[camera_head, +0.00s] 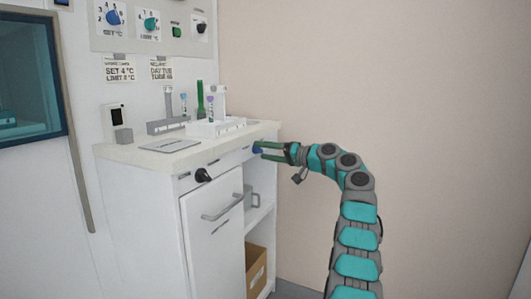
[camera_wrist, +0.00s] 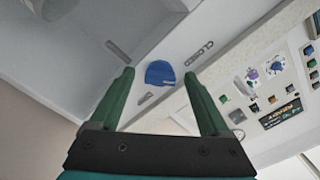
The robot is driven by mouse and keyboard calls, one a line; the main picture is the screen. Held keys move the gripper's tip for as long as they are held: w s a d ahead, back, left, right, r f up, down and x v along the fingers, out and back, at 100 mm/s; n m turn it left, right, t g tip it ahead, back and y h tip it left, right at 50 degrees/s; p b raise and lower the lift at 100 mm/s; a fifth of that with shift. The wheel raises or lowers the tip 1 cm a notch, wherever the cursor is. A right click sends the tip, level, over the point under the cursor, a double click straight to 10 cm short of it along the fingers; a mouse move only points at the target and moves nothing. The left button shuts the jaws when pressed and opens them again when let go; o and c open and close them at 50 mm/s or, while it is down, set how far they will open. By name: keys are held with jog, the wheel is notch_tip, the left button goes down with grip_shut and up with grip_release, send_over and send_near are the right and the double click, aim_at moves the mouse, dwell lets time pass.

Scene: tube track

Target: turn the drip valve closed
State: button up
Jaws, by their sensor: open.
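A blue knob (camera_head: 257,148), which looks like the drip valve, is on the counter's edge panel at its right end. In the wrist view, the gripper's (camera_wrist: 158,76) fingertips stand on either side of the knob, with visible gaps; contact cannot be told.
A black knob (camera_head: 203,175) is on the cabinet front, above a door handle (camera_head: 222,207). The countertop (camera_head: 150,155) holds a rack (camera_head: 215,128) with tubes. A cardboard box (camera_head: 256,269) is in the open shelf below. The wall to the right is bare.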

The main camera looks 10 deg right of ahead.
jog(key=b+v, duration=0.2)
jog(key=v, duration=0.6)
jog(key=shift+a, duration=0.1)
